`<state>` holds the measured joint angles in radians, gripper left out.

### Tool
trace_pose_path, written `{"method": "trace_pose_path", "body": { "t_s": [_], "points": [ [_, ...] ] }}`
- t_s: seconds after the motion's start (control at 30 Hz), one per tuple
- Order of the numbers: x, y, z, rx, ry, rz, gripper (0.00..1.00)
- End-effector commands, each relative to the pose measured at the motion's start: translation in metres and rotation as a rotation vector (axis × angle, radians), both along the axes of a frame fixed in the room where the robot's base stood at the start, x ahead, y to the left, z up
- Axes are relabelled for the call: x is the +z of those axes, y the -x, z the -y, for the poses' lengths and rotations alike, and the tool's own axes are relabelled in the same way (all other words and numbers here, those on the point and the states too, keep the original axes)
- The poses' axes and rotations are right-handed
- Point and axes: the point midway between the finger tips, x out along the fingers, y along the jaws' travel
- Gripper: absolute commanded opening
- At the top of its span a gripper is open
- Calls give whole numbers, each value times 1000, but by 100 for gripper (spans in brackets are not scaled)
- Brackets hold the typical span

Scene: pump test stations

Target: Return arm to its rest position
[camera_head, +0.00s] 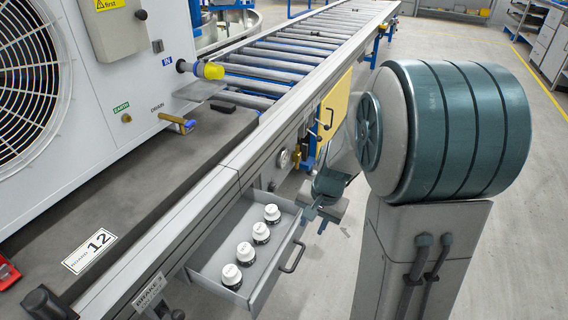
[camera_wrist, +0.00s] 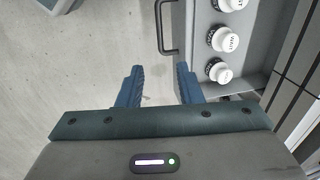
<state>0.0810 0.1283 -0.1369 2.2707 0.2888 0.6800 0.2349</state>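My gripper shows in the wrist view (camera_wrist: 158,84). Its two blue fingers are apart, with only bare floor seen between them. It holds nothing. In the head view my gripper (camera_head: 312,212) is small and partly hidden behind my own arm. It is just right of an open grey drawer (camera_head: 212,258) and its dark handle (camera_head: 292,257). In the wrist view the drawer handle (camera_wrist: 161,28) lies just ahead of the fingers, apart from them. My large teal arm link (camera_head: 455,130) fills the right of the head view.
Several white-capped round parts (camera_head: 261,232) stand in the drawer. A roller conveyor (camera_head: 290,55) runs to the back. A grey fan unit (camera_head: 110,80) with a yellow-capped pipe (camera_head: 211,71) stands on the bench at left. The floor at right (camera_head: 525,190) is clear.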

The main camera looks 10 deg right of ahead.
Motion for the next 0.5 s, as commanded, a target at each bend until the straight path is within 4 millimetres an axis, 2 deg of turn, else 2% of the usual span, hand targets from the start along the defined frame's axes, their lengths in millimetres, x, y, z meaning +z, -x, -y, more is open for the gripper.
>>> {"method": "trace_pose_path", "body": {
  "t_s": [0.07,0.17,0.27,0.5],
  "points": [
    [2,0,0,1,0,0,33],
    [16,2,-2,15,3,7,33],
    [46,8,-7,50,9,18,33],
    [141,33,-22,191,45,59,33]
  ]
}}
